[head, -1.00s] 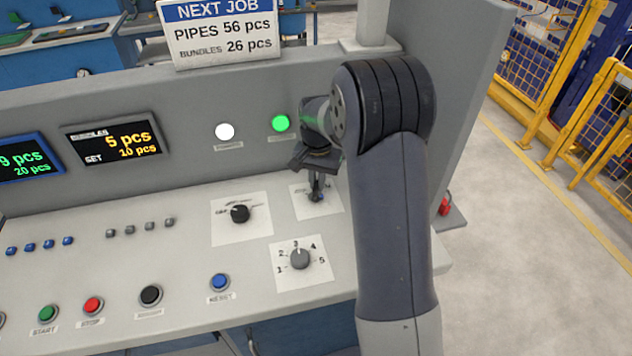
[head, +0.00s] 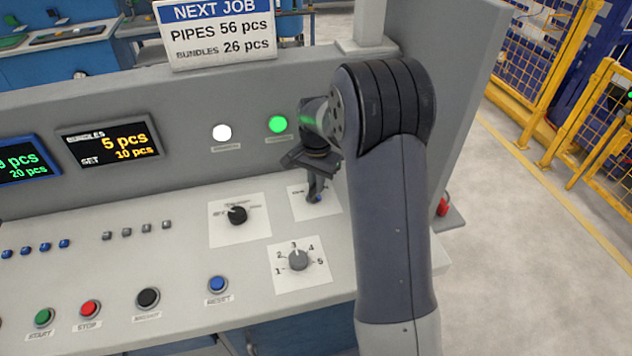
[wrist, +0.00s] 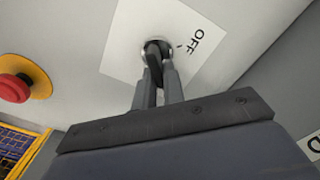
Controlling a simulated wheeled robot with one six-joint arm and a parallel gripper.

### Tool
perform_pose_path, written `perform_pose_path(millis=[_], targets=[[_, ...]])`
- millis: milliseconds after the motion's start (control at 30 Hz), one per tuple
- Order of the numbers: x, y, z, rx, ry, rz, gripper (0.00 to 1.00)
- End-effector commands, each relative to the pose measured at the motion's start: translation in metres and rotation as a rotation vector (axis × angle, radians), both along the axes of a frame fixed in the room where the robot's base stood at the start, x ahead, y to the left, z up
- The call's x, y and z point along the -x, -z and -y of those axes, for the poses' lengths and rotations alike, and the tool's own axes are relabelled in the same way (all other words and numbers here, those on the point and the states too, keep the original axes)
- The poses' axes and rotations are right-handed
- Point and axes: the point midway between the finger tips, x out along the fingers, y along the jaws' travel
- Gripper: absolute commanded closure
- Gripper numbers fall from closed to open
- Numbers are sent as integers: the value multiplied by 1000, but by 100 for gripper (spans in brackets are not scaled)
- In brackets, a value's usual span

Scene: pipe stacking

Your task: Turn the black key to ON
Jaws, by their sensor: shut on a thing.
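The black key (wrist: 154,55) sits in a round metal lock on a white plate (wrist: 205,30) in the wrist view. The word OFF is printed on the plate to the right of the lock; an ON mark is not readable. My gripper (wrist: 158,75) is shut on the key, with one finger on each side, and hides most of it. In the head view, my gripper (head: 315,196) reaches down to the same plate (head: 328,207) at the right of the panel, and the key is hidden by the fingers.
A black selector knob (head: 237,215) and a numbered grey knob (head: 298,260) are close by on the panel. A red emergency button (wrist: 15,87) is left of the plate in the wrist view. A green lamp (head: 278,124) is lit on the upright wall behind.

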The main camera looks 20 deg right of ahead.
Motion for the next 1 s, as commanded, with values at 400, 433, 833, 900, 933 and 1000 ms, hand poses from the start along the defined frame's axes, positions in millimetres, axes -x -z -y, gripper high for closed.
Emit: perform_pose_path(millis=[400, 433, 833, 900, 933, 1000], targets=[[0, 0, 0, -1, 0, 1, 68], [0, 0, 0, 0, 0, 0, 68], [-1, -44, 0, 0, -1, 6, 68], [-1, -59, 0, 0, 0, 7, 68], [-1, -65, 0, 0, 0, 6, 68], [-1, -78, 0, 0, 0, 6, 68]])
